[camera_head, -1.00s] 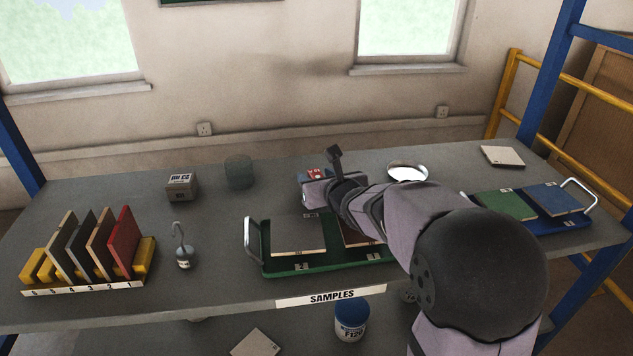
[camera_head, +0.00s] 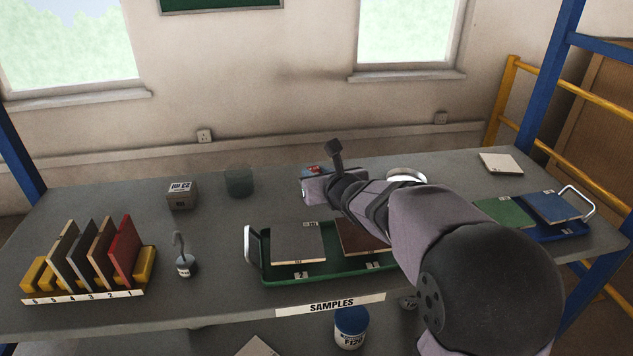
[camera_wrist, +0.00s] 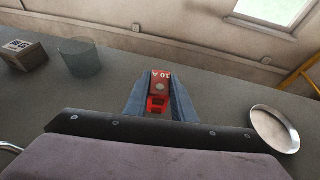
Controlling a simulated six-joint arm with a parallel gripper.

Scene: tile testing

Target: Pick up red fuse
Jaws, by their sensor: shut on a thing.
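The red fuse (camera_wrist: 159,85) is between the fingers of my gripper (camera_wrist: 160,102) in the wrist view. It is a small red block with "10 A" lettering and a pale round spot on its face. The two blue-grey fingers are shut on it, one on each side. In the head view the fuse (camera_head: 313,169) shows only as a small red patch past the wrist, at the back middle of the bench. My arm hides most of the gripper there. I cannot tell whether the fuse touches the bench.
A box (camera_head: 181,195) and a glass beaker (camera_head: 239,182) stand left of my gripper. A shiny round dish (camera_wrist: 275,130) is to its right. A green tray (camera_head: 310,276) with tiles lies in front, and a tile rack (camera_head: 85,297) stands at left.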

